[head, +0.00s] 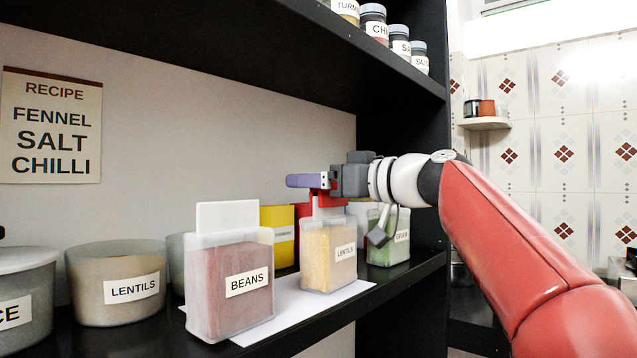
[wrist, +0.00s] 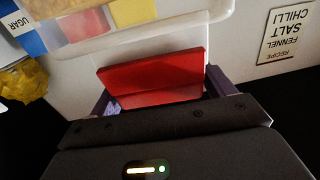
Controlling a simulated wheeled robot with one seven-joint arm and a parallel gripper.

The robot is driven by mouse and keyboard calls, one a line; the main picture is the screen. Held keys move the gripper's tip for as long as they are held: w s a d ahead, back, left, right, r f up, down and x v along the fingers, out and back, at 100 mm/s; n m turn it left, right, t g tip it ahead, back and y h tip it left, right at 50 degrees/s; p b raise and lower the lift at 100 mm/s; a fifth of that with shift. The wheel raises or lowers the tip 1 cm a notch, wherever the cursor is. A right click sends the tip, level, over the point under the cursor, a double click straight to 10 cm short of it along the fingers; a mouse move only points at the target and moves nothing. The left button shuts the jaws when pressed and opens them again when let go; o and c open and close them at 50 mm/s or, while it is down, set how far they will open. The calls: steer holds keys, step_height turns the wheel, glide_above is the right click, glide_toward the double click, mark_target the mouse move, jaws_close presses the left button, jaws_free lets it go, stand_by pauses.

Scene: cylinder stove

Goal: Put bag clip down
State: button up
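The red bag clip (wrist: 152,75) lies between the two purple fingers of my gripper (wrist: 160,95) in the wrist view and spans the width between them. In the head view my gripper (head: 308,181) is above the yellowish lentils container (head: 326,262). A red part of the clip (head: 323,200) shows just under the fingers, at the top of that container. I cannot tell whether the clip touches the container.
A reddish beans container (head: 228,292) stands front left on a white sheet (head: 283,309). A grain container (head: 390,246) is behind right, and a yellow box (head: 278,222) behind. A lentils tub (head: 116,284) stands left. The upper shelf (head: 245,50) overhangs.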

steer(key=shift+o, duration=0.9)
steer(key=shift+f, duration=0.15)
steer(key=b+v, duration=0.3)
steer(key=v, duration=0.5)
steer(key=shift+f, duration=0.3)
steer(key=shift+w, duration=0.1)
